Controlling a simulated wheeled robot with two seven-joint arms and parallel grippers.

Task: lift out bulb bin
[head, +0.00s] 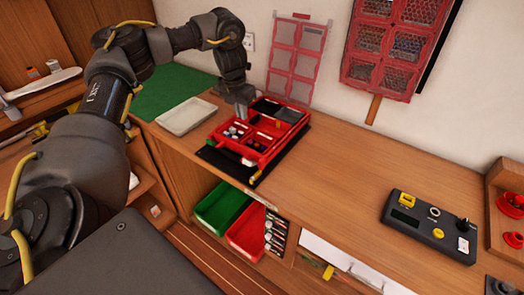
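A red compartment case (262,152) lies on the wooden workbench with several small bins and small parts in it. Its contents are too small to tell which one is the bulb bin. A red-framed clear panel (297,62), which looks like the case's raised lid, stands upright behind it. My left arm comes in from the left and bends down over the case. My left gripper (240,112) points down at the case's back left part. Its fingertips are too small and dark to show whether they are open or touch a bin. My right gripper is out of view.
A pale tray (187,116) sits left of the case, near a green mat (172,90). A dark device (432,226) stands at the right. Another red case (396,45) hangs on the wall. Green (222,206) and red (247,232) bins sit below. The bench's middle is clear.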

